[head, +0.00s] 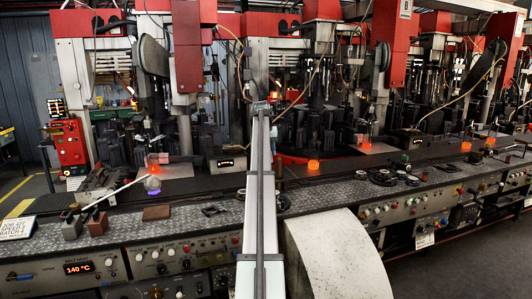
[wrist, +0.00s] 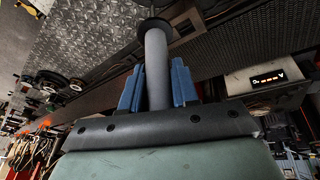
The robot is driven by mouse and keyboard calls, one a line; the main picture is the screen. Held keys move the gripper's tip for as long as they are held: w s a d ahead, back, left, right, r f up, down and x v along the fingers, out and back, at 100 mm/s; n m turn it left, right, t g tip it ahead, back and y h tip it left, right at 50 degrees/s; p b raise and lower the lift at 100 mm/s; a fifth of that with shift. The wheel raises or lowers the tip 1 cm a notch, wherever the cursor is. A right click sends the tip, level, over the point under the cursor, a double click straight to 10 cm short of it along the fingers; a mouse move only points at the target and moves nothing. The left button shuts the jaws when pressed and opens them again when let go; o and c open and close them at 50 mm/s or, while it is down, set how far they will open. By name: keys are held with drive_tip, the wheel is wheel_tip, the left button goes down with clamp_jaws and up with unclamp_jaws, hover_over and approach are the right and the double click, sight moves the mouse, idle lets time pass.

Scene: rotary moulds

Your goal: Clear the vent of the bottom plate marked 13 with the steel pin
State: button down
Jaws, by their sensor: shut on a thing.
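My gripper (wrist: 157,85) shows in the wrist view, its two blue fingers shut on a thick grey round shaft. The shaft, which looks like the grip of the steel pin (wrist: 156,60), ends in a dark round collar (wrist: 155,25). Anything beyond the collar is hidden. In the head view my arm reaches up the middle of the picture, and I cannot make out the gripper or the pin there. I cannot make out a plate marked 13 or its vent in either view.
A long steel bench (head: 330,198) with control panels crosses the head view. Behind it stand red and grey mould machines (head: 185,60). Small blocks (head: 97,222) and a sign (head: 17,228) sit at the left. A lit display box (wrist: 268,79) is at right in the wrist view.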

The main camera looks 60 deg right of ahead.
drive_tip(key=shift+s+a+g, duration=0.3)
drive_tip(key=shift+s+a, duration=0.4)
drive_tip(key=shift+a, duration=0.05)
drive_tip(key=shift+f, duration=3.45)
drive_tip(key=shift+r, duration=0.1)
drive_tip(key=shift+r, duration=3.45)
